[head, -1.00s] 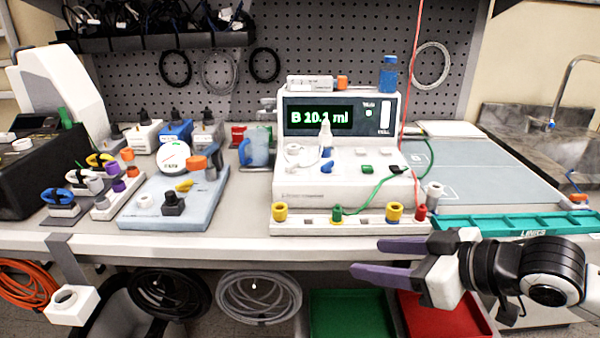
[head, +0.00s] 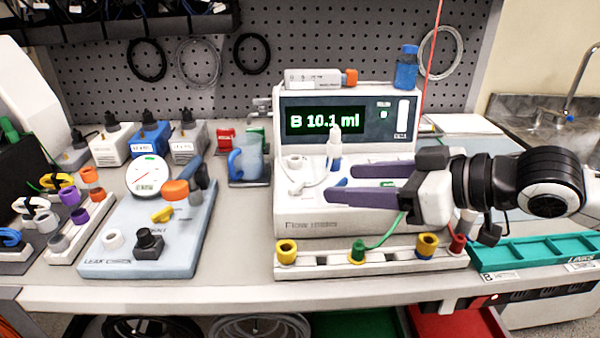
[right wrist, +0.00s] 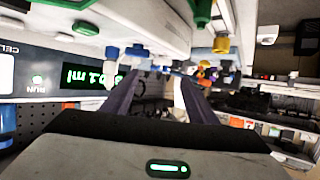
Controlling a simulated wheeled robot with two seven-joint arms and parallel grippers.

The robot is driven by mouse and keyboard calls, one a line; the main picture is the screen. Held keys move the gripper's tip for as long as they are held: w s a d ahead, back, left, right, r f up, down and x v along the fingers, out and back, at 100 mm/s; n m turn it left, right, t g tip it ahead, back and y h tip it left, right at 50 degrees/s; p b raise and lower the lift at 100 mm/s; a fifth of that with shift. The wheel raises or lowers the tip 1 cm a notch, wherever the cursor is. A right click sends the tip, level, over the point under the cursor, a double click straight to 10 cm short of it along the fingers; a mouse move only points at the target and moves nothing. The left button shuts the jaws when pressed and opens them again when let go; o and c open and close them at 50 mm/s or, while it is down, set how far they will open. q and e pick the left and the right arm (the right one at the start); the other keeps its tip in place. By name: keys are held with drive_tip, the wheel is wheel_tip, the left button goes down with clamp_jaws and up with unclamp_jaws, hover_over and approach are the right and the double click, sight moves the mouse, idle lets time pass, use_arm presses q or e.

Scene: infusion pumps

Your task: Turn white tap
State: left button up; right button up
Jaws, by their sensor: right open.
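The flow meter (head: 345,226) is a white bench unit with a dark display (head: 345,119) reading "B 10.1 ml". A small white tap-like fitting (head: 295,163) sits at the left of its sloped top, with a pale tube beside it. The fingers hide the meter's other knobs. They also show in the right wrist view (right wrist: 160,80), with a blue knob (right wrist: 136,50) beyond. My left gripper is out of view.
A rail of coloured ports (head: 390,262) runs along the meter's front, with a green tube (head: 385,236) rising from one. A leak tester panel (head: 150,235) with a gauge stands left. A teal tray (head: 530,250) lies right.

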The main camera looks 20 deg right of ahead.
sight(298, 184)
drive_tip(key=p+x, duration=0.1)
drive_tip(key=x, duration=0.3)
drive_tip(key=p+x, duration=0.1)
drive_tip(key=x, duration=0.4)
drive_tip(key=shift+w+a, duration=0.1)
drive_tip(key=shift+a, duration=0.3)
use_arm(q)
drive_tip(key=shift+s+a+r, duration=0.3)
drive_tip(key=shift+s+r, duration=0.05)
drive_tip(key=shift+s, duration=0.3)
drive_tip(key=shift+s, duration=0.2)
use_arm(e)
drive_tip(key=c, duration=1.1)
